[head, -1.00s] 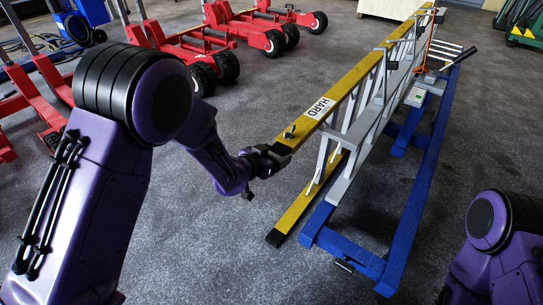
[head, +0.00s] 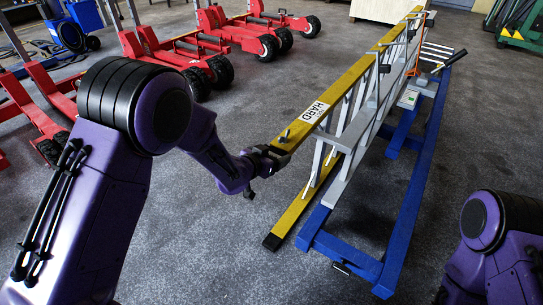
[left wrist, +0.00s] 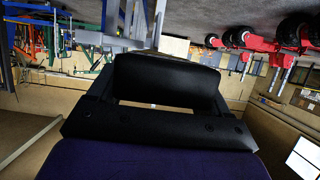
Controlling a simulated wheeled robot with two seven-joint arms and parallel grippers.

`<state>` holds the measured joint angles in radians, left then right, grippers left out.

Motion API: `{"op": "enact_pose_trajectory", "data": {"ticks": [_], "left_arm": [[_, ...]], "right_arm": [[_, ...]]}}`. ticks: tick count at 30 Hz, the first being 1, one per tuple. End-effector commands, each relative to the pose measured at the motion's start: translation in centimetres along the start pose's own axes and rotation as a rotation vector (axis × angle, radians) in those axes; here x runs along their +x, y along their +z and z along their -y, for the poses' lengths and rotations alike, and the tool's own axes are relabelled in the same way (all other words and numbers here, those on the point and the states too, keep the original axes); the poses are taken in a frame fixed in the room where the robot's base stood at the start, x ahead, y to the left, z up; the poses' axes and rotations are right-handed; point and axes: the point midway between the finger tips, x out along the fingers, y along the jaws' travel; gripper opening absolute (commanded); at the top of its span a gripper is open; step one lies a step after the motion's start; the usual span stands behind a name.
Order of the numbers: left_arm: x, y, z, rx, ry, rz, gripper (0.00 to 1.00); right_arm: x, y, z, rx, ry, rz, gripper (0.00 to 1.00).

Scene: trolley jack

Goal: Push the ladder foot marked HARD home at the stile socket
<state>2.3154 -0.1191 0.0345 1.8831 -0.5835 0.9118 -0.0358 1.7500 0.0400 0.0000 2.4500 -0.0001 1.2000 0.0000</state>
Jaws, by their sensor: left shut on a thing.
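A yellow ladder stile (head: 345,85) carries a white label reading HARD (head: 312,112) near its near end. A small black knob (head: 285,136) stands up from the stile there. My left gripper (head: 270,157) is shut at the dark foot (head: 280,149) at that stile's near end, largely hiding it and the socket, so I cannot tell how deep the foot sits. In the left wrist view a broad black block (left wrist: 165,85) fills the middle; I cannot tell whether it is foot or gripper. My right arm shows at the lower right, its gripper out of the picture.
The ladder lies along a blue frame (head: 405,225). A lower yellow rail (head: 300,210) ends in a black tip (head: 272,242) below my left gripper. Red wheeled jacks (head: 190,55) stand at the upper left. The grey floor between is clear.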

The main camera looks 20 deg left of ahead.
Motion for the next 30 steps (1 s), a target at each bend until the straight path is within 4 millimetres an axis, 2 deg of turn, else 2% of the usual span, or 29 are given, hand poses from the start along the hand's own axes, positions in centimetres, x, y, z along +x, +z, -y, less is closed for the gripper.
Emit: {"op": "enact_pose_trajectory", "data": {"ticks": [5, 6, 7, 8, 14, 17, 24, 30], "left_arm": [[0.4, -0.3, 0.0, -0.001, 0.0, -0.002, 0.43], [0.4, -0.3, 0.0, -0.001, 0.0, -0.002, 0.88], [0.4, -0.2, 0.0, -0.001, 0.0, -0.002, 0.98], [0.4, -0.2, 0.0, -0.001, 0.0, -0.002, 1.0], [0.3, -0.2, 0.0, 0.0, 0.0, 0.0, 1.0], [-0.8, -0.3, 0.0, 0.0, 0.0, 0.0, 1.0], [-6.4, -0.5, 0.1, -0.001, -0.002, 0.0, 1.0], [-9.6, -0.3, 0.0, -0.001, -0.001, -0.001, 1.0]], "right_arm": [[0.0, 0.0, 0.0, 0.0, 0.0, 0.0, 0.43], [0.0, 0.0, 0.0, 0.0, 0.0, 0.0, 0.43], [0.0, 0.0, 0.0, 0.0, 0.0, 0.0, 0.43], [0.0, 0.0, 0.0, 0.0, 0.0, 0.0, 0.43], [-0.1, 0.0, 0.0, 0.0, 0.0, 0.0, 0.43], [-0.4, -0.2, 0.0, 0.0, 0.0, 0.0, 0.43], [-1.6, -0.7, -0.1, 0.0, 0.0, 0.0, 0.43], [-2.0, -0.8, -0.2, 0.0, 0.0, 0.0, 0.43]]}}
